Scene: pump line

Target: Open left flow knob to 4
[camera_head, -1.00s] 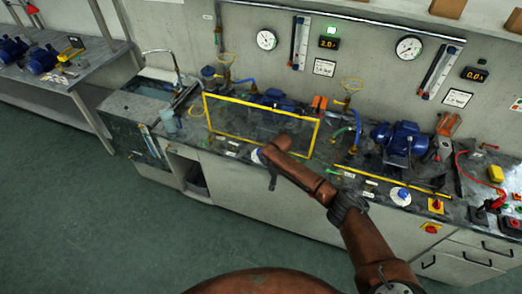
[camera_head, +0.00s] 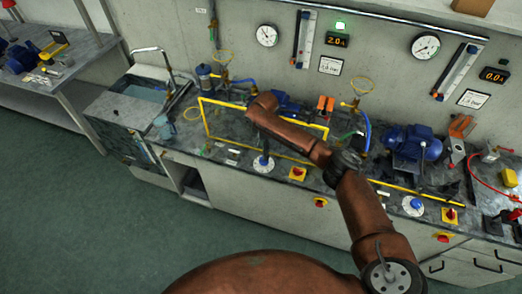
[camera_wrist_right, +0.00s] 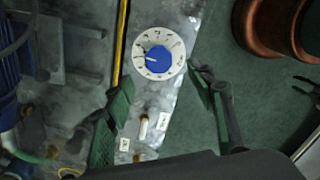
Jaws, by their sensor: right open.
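The left flow knob (camera_head: 263,163) is a blue knob on a round white dial at the bench's front edge. In the right wrist view the blue knob (camera_wrist_right: 158,60) sits on its dial, with a small pale pointer mark; the numbers are too small to read surely. My right gripper (camera_wrist_right: 160,80) is open, one finger on each side of the dial, apart from the knob. In the head view my right arm reaches over the bench behind this knob, and its gripper cannot be made out there. My left gripper is not in view.
A yellow frame (camera_head: 203,118) stands behind the knob. A second blue knob (camera_head: 413,205) and a blue pump (camera_head: 412,145) are further right. The left wall display (camera_head: 338,41) appears to read 2.0.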

